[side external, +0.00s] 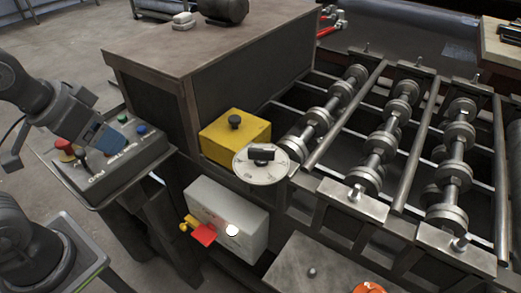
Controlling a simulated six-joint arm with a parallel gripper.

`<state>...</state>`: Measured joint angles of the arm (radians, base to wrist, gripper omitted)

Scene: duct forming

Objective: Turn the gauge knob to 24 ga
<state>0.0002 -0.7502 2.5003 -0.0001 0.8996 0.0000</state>
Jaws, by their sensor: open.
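The gauge knob (261,154) is a black bar-shaped handle on a round white dial (256,172) with dark marks around its rim. The dial sits at the front corner of the roll machine, beside a yellow box. The marks are too small to read, so I cannot tell which gauge the knob points to. My gripper (110,141) is at the left, over the sloped control panel, well apart from the knob. It is open and nothing shows between its fingers. A blue part shows at its end.
The control panel (125,160) has several coloured buttons and a red mushroom button (65,148). The yellow box (250,131) carries a black knob (235,121). A grey switch box (226,215) with a red tab hangs below the dial. Roller stands (380,143) fill the right.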

